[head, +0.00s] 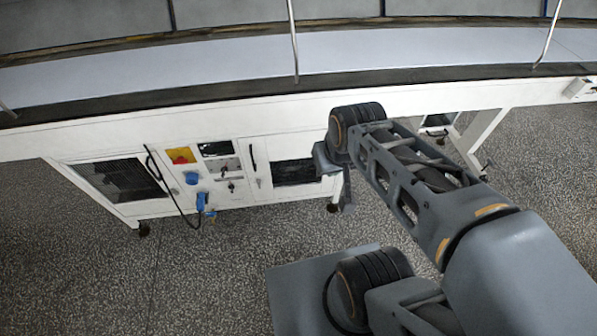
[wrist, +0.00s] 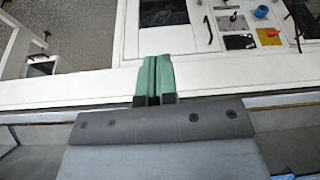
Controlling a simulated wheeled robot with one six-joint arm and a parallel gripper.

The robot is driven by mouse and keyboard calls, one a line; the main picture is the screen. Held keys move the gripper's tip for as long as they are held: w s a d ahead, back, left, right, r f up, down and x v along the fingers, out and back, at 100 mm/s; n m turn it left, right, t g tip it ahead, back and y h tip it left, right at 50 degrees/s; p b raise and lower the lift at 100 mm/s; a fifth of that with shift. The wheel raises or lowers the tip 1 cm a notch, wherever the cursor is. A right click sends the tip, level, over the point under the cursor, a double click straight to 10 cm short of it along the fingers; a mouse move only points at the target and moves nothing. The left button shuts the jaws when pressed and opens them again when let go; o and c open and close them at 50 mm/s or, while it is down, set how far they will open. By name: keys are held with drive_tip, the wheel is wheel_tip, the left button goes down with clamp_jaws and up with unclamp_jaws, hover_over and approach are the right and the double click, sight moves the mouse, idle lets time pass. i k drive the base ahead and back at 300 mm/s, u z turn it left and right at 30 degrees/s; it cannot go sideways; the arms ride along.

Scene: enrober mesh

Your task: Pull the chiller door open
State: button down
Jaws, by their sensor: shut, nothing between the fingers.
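A white cabinet under the long machine has a right-hand door with a dark window (head: 295,172) and a black upright handle (head: 253,157). This door looks shut; its right end is partly behind my arm. In the wrist view its window (wrist: 160,12) and handle (wrist: 208,28) show beyond my fingers. A left door with a dark mesh window (head: 120,180) also looks shut. The frames do not label which is the chiller door. My gripper (wrist: 154,62) has its green fingers together and empty, apart from the handle.
Between the doors sits a control panel with a yellow-red switch (head: 181,155), blue plugs (head: 191,178) and a hanging black cable (head: 172,200). A white machine beam (head: 230,117) runs above. The speckled floor (head: 215,270) in front is clear.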

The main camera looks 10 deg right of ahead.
sight(256, 152)
drive_tip(key=u, duration=0.05)
drive_tip(key=k, duration=0.5)
drive_tip(key=u, duration=1.65)
drive_tip(key=i, duration=1.05)
drive_tip(key=z, duration=1)
